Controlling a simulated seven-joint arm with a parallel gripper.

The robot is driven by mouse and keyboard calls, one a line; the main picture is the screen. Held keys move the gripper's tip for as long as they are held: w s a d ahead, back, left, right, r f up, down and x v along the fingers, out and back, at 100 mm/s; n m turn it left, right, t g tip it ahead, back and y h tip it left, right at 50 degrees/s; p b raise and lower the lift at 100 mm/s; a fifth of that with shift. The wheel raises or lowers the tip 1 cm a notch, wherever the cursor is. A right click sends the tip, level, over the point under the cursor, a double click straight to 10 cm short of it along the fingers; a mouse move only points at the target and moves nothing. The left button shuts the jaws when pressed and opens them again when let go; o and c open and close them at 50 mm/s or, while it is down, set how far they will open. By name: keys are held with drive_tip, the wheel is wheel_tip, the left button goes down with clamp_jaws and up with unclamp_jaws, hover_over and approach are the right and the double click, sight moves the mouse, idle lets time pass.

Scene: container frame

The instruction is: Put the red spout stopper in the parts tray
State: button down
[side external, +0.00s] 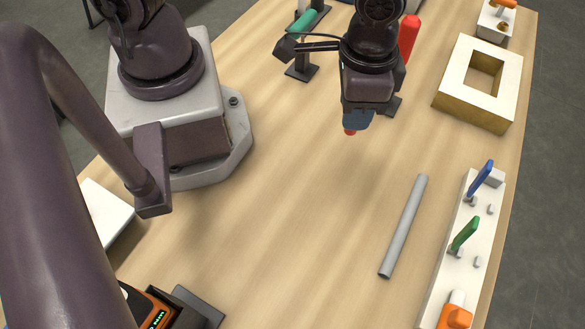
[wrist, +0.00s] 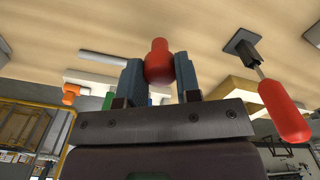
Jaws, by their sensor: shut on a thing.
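My gripper (side external: 357,120) is above the middle-back of the table, its fingers shut on the red spout stopper (side external: 350,132). In the wrist view the stopper (wrist: 158,62) is a rounded red piece with a narrower knob end, gripped between the two blue-grey fingers (wrist: 158,80). In the side view only its red tip shows below the fingers; it is clear of the table. I cannot tell for sure which thing is the parts tray. A white-topped block with a square opening (side external: 452,92) stands at the right back.
A grey tube (side external: 404,226) lies mid-right. A white rack (side external: 448,246) holds blue, green and orange pieces along the right edge. A red-handled tool (side external: 409,38) stands behind my gripper; its handle (wrist: 284,110) shows close in the wrist view. The front middle is clear.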

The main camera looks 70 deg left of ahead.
drive_tip(key=s+d+f+n, duration=0.1)
drive_tip(key=s+f+n, duration=0.15)
drive_tip(key=s, duration=0.35)
hover_over(315, 182)
drive_tip(key=shift+n, duration=0.45)
drive_tip(key=shift+f, duration=4.25)
drive_tip(key=shift+f, duration=0.1)
drive_tip(key=c, duration=0.8)
unclamp_jaws()
